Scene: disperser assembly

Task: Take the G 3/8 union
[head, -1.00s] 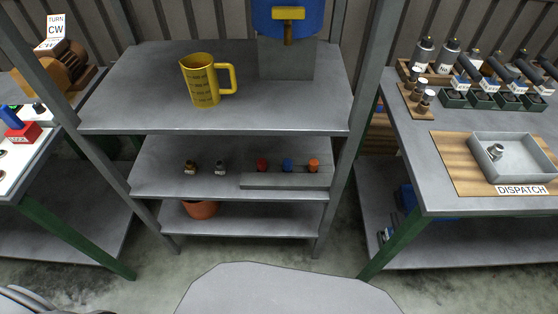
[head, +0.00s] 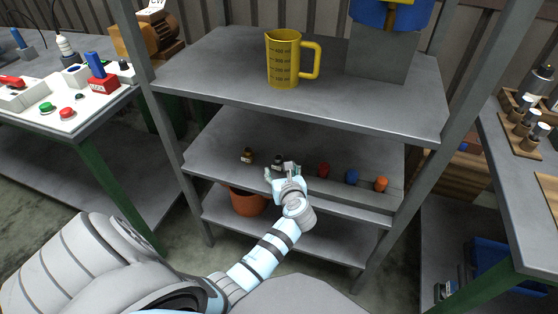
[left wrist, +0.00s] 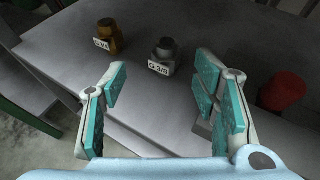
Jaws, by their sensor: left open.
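The G 3/8 union (left wrist: 164,55) is a dark grey metal fitting with a white label reading 3/8. It stands on the middle shelf (head: 225,140) and also shows in the head view (head: 278,160), just behind my left gripper (head: 284,172). In the left wrist view my left gripper (left wrist: 160,85) is open, its teal-padded fingers apart and empty. The union stands beyond the fingertips, between them in the picture, with no visible contact. My right gripper is not in view.
A brass fitting (left wrist: 108,36) with a label stands left of the union. Right of it are red (head: 323,171), blue (head: 351,177) and orange (head: 381,184) parts on a grey strip. The top shelf above holds a yellow jug (head: 284,62). Shelf posts (head: 452,115) flank the space.

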